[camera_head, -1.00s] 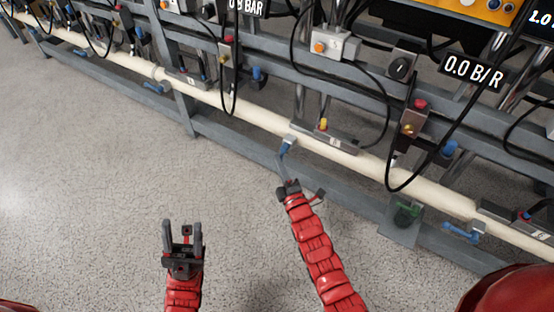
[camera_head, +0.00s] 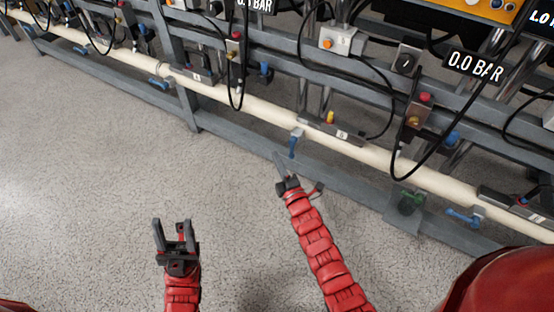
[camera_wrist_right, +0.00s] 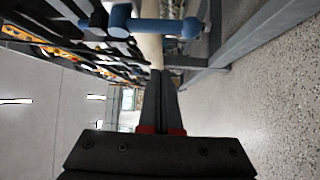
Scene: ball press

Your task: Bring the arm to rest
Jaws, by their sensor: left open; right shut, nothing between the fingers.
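My right gripper (camera_head: 280,165) is at the end of the red arm in the middle of the head view, just in front of the lower frame rail. It is shut and empty; its fingers also show together in the right wrist view (camera_wrist_right: 161,100). A blue valve handle (camera_head: 293,145) hangs from the cream pipe just beyond its fingertips, with a gap between them. The blue handle also shows at the top of the wrist view (camera_wrist_right: 165,27). My left gripper (camera_head: 172,228) is open and empty above the bare floor at the lower left.
The cream pipe (camera_head: 250,112) runs along the grey frame (camera_head: 235,138) from upper left to lower right. More blue handles (camera_head: 463,217) hang on it. Black hoses (camera_head: 396,165) loop in front. The speckled floor (camera_head: 80,190) at left is clear.

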